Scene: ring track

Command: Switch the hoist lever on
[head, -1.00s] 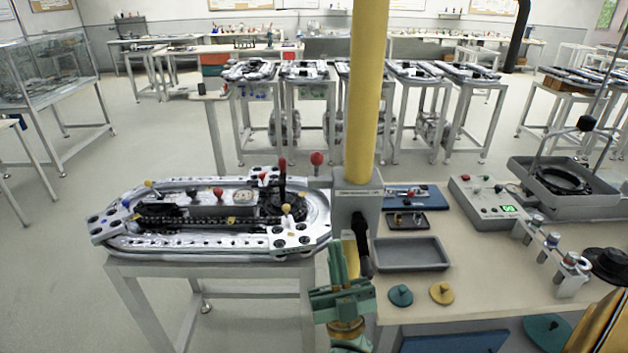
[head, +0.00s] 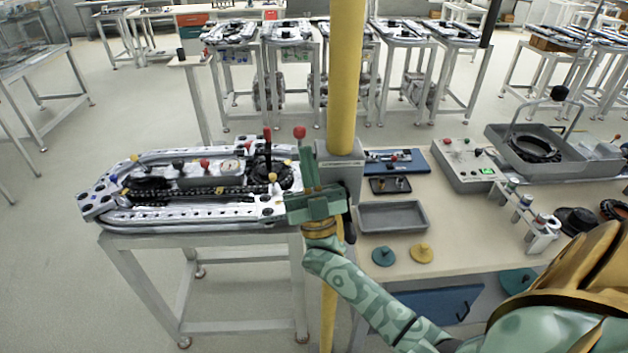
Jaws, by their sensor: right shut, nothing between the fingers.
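The hoist's yellow post (head: 345,80) rises from a grey box (head: 350,158) at the near table's left edge. A red ball knob (head: 300,132), which looks like the hoist lever's end, stands just left of the box. Its stem is mostly hidden behind my right gripper (head: 310,162). My green right gripper points up, shut and empty, just below the knob in the picture and in front of the box. I cannot tell whether it touches the lever. My left gripper is not in view.
The ring track (head: 130,213) lies on a stand at left, with an upright black, red-tipped rod (head: 267,145). The table at right holds a grey tray (head: 393,217), yellow disc (head: 421,252), green disc (head: 383,257) and control box (head: 465,172). Open floor lies left.

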